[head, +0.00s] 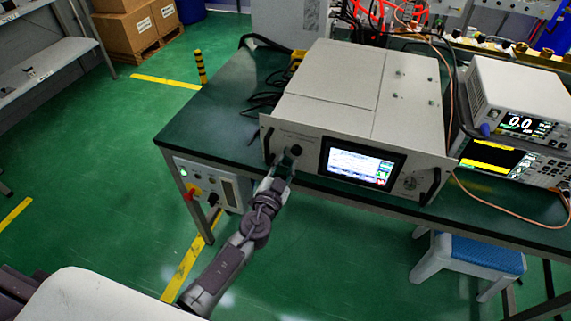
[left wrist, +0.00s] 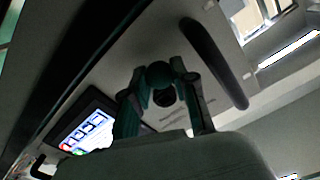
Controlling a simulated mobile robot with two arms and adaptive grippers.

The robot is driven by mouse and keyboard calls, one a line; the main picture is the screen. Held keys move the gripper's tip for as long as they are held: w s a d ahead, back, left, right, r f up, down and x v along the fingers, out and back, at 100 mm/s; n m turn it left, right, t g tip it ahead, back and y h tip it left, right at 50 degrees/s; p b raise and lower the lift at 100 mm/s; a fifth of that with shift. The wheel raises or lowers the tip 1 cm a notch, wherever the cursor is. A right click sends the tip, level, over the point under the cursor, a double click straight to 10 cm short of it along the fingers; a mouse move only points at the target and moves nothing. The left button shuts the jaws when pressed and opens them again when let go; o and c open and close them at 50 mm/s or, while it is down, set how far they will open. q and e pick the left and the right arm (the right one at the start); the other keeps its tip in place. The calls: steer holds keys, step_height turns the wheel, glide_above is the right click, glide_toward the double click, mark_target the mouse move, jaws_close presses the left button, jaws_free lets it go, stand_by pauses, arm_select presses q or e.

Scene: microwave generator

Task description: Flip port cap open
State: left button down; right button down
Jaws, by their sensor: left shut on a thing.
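The microwave generator (head: 330,95) is a light grey box on the dark table, with a lit screen on its front. The dark round port cap (head: 296,150) is at the left of the front panel, between the screen and the left handle. My left gripper (head: 288,160) reaches up to it from below. In the left wrist view, the fingers of my left gripper (left wrist: 160,95) close around the dark cap (left wrist: 160,76) from both sides. The fingers hide part of the cap, and I cannot tell its hinge angle. My right gripper is out of view.
A black handle (head: 267,146) stands close left of the gripper, and the screen (head: 358,163) is close right. A control box (head: 207,186) hangs under the table edge. Instruments (head: 515,110) stand at the right. Floor in front is mostly clear.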

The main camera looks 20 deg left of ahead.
arm_select(q)
steer(key=shift+a+f+m+b, duration=0.2)
steer(key=shift+m+b, duration=0.4)
steer(key=shift+m, duration=0.2)
steer(key=shift+a+r+m, duration=0.15)
steer(key=shift+a+m, duration=0.05)
steer(key=shift+m, duration=0.7)
steer(key=c, duration=0.9)
jaws_free()
